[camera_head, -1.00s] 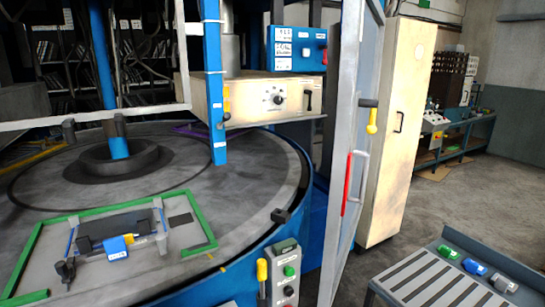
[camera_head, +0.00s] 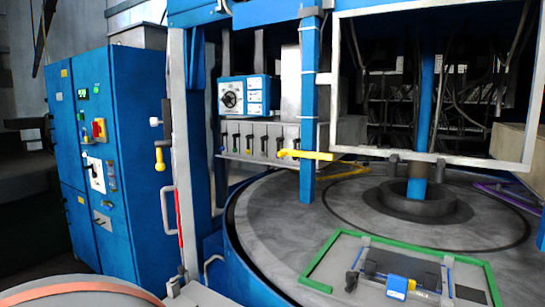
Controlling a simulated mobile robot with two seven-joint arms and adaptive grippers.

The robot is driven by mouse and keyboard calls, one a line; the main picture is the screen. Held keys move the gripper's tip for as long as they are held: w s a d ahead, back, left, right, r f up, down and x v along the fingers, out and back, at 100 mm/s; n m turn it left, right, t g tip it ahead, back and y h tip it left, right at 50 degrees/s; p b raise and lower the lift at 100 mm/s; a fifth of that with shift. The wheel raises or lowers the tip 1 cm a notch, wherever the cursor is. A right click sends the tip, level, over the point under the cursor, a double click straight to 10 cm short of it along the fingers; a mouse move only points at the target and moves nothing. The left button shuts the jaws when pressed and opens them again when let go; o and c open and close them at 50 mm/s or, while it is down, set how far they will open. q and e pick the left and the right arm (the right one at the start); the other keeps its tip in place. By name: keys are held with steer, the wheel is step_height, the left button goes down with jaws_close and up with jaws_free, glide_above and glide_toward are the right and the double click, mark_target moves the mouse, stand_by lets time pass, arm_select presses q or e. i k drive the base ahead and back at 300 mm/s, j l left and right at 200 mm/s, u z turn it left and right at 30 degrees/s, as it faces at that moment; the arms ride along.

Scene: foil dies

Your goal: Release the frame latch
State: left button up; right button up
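A green-edged frame (camera_head: 318,284) lies on the grey round table at the lower right. A dark bar mechanism with a blue block (camera_head: 397,286) lies inside it; a small black knob (camera_head: 351,281) is at its left end. A yellow lever (camera_head: 305,155) sticks out level beside the blue post. I cannot tell which of these is the frame latch. Neither of my grippers is in view.
The round table (camera_head: 270,215) fills the right. A blue cabinet (camera_head: 140,150) with switches stands at the left. A grey door post with a red-and-grey handle (camera_head: 171,212) stands between. A round surface with a copper-coloured band (camera_head: 85,287) is at the lower left.

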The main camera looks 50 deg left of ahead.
mark_target(329, 157)
steer(key=u, duration=1.45)
steer(key=k+j, duration=0.1)
steer(key=j, duration=0.6)
steer(key=k, duration=0.05)
